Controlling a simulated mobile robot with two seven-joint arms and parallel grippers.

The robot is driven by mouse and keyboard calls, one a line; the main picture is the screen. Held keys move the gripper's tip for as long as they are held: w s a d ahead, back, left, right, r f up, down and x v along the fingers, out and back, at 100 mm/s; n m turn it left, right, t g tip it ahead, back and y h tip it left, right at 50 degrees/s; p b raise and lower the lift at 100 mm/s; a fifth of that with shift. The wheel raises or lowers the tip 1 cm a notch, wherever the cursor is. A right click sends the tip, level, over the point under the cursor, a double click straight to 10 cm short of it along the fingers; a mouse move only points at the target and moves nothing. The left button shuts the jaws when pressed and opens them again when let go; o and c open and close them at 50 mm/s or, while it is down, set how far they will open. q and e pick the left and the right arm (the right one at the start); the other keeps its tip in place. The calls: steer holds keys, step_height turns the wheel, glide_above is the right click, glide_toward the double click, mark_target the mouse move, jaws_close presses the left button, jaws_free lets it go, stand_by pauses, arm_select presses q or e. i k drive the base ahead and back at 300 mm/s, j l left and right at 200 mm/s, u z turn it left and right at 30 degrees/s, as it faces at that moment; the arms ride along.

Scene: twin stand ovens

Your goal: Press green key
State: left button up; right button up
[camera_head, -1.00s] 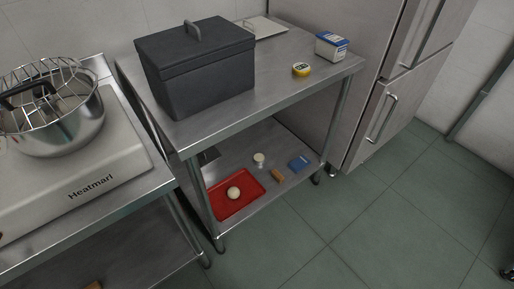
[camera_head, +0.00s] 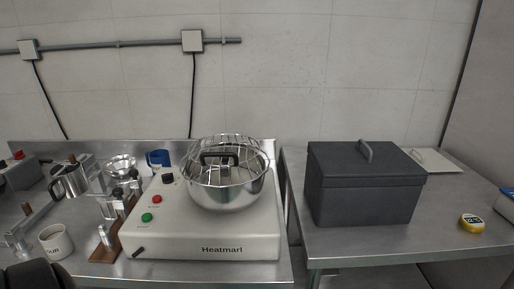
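The green key (camera_head: 147,217) is a small round green button on the left part of the top of a cream Heatmarl appliance (camera_head: 190,246). A red button (camera_head: 157,199) sits just behind it, and a black knob (camera_head: 168,178) is farther back. A steel bowl with a wire rack (camera_head: 230,192) stands on the appliance. Neither gripper can be made out. A dark rounded shape at the bottom left corner is cut off by the frame edge.
Left of the appliance are a white mug (camera_head: 56,242), a steel pitcher (camera_head: 70,181), a blue mug (camera_head: 158,158) and a wooden-based stand (camera_head: 110,243). A dark lidded box (camera_head: 362,188) and a yellow tape roll (camera_head: 471,223) are on the right table.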

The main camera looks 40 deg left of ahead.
mark_target(146, 217)
steer(key=u, duration=1.55)
